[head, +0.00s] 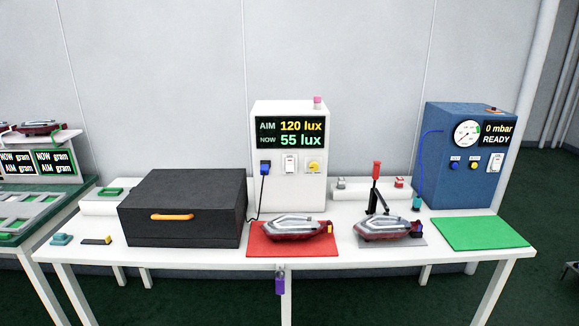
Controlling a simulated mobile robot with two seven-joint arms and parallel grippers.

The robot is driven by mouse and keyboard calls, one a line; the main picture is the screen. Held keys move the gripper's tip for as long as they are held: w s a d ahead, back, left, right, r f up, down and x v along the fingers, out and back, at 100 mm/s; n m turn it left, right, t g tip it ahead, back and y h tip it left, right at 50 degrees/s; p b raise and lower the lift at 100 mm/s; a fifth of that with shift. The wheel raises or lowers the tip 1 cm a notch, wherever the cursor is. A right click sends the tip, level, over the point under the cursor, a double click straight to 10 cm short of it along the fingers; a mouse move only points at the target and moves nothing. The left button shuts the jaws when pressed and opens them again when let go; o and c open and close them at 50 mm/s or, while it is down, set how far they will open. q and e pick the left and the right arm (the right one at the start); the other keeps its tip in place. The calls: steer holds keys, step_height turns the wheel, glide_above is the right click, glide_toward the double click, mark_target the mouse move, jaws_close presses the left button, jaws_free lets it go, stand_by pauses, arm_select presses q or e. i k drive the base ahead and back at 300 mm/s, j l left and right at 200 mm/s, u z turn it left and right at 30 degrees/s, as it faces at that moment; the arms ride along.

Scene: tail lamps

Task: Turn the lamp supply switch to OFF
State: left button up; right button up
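The white supply box (290,195) stands at the back middle of the table, with a display reading AIM 120 lux, NOW 55 lux. On its front is a small white rocker switch (291,165) with a red mark near its top; its label is too small to read. A yellow knob (313,167) is to its right and a blue plug (265,167) with a black cable to its left. One tail lamp (295,229) lies on a red mat (262,251); another tail lamp (385,229) lies on a grey plate to the right. Neither of my grippers is in view.
A black box (185,235) with an orange handle is on the left. A red-handled toggle clamp (376,172) stands behind the right lamp. A blue machine (465,185) reads 0 mbar READY; a green mat (480,234) lies before it. A purple padlock-like item (280,285) hangs at the front edge.

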mark_target(288, 162)
steer(key=i+l+u, duration=0.1)
steer(key=u, duration=0.3)
steer(key=i+l+u, duration=0.15)
steer(key=u, duration=0.25)
steer(key=i+l+u, duration=0.1)
steer(key=u, duration=0.3)
steer(key=i+l+u, duration=0.2)
steer(key=l, duration=0.25)
steer(key=l+u, duration=0.2)
steer(key=l, duration=0.25)
